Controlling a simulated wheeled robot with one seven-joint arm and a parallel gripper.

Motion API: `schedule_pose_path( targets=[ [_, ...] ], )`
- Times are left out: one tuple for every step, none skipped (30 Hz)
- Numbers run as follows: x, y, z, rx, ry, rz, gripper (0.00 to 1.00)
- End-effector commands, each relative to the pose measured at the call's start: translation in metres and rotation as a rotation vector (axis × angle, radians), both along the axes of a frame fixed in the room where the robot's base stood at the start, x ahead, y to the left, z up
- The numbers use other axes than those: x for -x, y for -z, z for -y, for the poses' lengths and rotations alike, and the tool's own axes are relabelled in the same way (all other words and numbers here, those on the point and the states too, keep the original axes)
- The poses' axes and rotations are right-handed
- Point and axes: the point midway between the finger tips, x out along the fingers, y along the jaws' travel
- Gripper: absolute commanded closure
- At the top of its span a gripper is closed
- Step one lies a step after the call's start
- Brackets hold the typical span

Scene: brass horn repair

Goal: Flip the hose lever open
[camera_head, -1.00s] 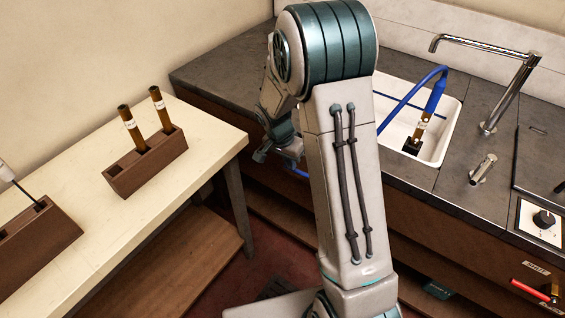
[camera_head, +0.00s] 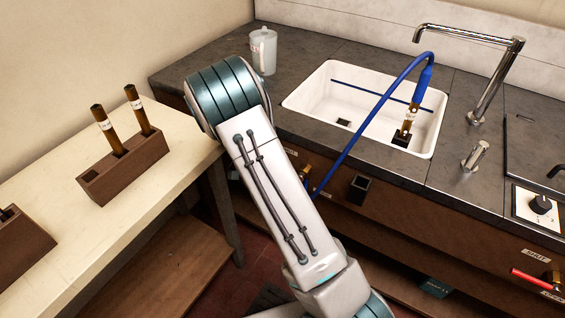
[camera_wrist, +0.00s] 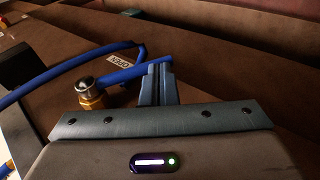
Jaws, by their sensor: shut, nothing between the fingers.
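The hose lever (camera_wrist: 134,73) is a blue bar on a brass valve (camera_wrist: 92,97) at the cabinet front in the wrist view. It points to the right and slightly up from the valve's round metal cap. My gripper (camera_wrist: 156,68) is shut and empty, its fingertips at the lever's outer part. I cannot tell whether they touch it. A label (camera_wrist: 119,59) is behind the lever. In the head view my arm hides the gripper and the lever; a bit of brass valve (camera_head: 305,176) shows beside the arm.
The blue hose (camera_head: 362,130) runs from the sink (camera_head: 300,97) down past the counter front. It also crosses the left of the wrist view (camera_wrist: 50,72). A red lever (camera_head: 531,279) is at the lower right. A cream table (camera_head: 110,235) stands on the left.

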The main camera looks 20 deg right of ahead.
Motion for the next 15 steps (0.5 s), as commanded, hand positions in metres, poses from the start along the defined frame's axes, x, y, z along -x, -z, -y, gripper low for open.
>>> schedule_pose_path(
  targets=[
    [0.002,0.006,0.002,0.001,0.002,0.001,1.00],
    [0.003,0.008,0.003,0.001,0.002,0.001,1.00],
    [0.004,0.010,0.004,0.000,0.002,0.001,1.00],
    [0.005,0.012,0.005,0.000,0.002,0.001,1.00],
    [0.006,0.014,0.006,0.000,0.002,0.001,1.00],
    [0.008,0.015,0.008,0.000,0.003,0.002,1.00],
    [0.009,0.017,0.009,0.000,0.003,0.001,1.00],
    [0.010,0.018,0.011,0.000,0.004,0.001,1.00],
    [0.011,0.019,0.012,0.001,0.004,0.001,1.00],
    [0.013,0.021,0.013,0.001,0.004,0.000,1.00],
    [0.014,0.022,0.014,0.001,0.004,0.000,1.00],
    [0.015,0.023,0.015,0.000,0.004,0.001,1.00],
    [0.016,0.024,0.016,0.000,0.004,0.001,1.00],
    [0.017,0.025,0.017,0.000,0.004,0.001,1.00],
    [0.018,0.025,0.018,0.000,0.004,0.001,1.00]
  ],
)
